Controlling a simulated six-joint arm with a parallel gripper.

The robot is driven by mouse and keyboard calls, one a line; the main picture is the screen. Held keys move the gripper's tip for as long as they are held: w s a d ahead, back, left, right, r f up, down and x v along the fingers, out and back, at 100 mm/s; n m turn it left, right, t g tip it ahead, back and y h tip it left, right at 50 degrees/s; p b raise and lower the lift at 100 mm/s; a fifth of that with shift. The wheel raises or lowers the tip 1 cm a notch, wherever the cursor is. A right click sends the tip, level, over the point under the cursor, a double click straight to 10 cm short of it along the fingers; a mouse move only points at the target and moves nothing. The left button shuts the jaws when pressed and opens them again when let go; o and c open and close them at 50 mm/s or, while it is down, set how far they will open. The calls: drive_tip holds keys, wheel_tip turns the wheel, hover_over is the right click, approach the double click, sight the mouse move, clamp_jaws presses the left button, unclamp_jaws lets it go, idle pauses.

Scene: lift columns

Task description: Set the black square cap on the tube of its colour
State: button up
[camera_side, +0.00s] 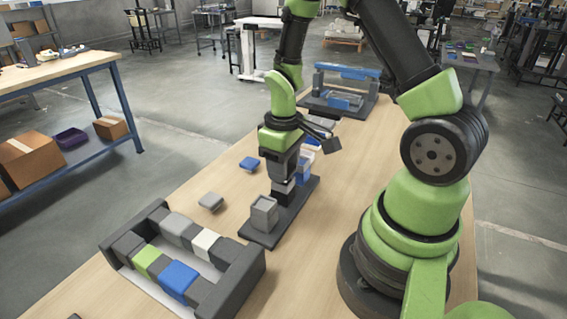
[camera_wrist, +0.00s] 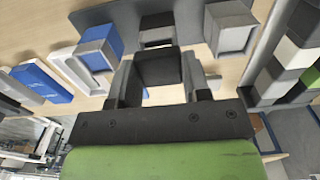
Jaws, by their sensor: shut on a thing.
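My gripper (camera_side: 286,177) points down over the dark base plate (camera_side: 262,238) in the side view. In the wrist view its two fingers are shut on the black square cap (camera_wrist: 158,68), seen between them. A black tube (camera_wrist: 157,22) stands just beyond the cap in the wrist view, between the blue tube (camera_wrist: 100,47) and the grey tube (camera_wrist: 231,28). The grey tube also shows in the side view (camera_side: 264,215), at the plate's near end. The cap looks close above the black tube; my fingers hide whether they touch.
A blue cap (camera_side: 249,163) and a grey cap (camera_side: 211,201) lie on the table left of the plate. A dark rack (camera_side: 237,271) of coloured blocks stands at the front left. A grey frame with blue parts (camera_side: 345,91) stands at the back.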

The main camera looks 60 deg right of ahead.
drive_tip(key=shift+f, duration=0.3)
idle(0.7)
drive_tip(key=o, duration=1.5)
drive_tip(key=shift+c, duration=0.2)
drive_tip(key=shift+r, duration=0.1)
drive_tip(key=shift+r, duration=3.7)
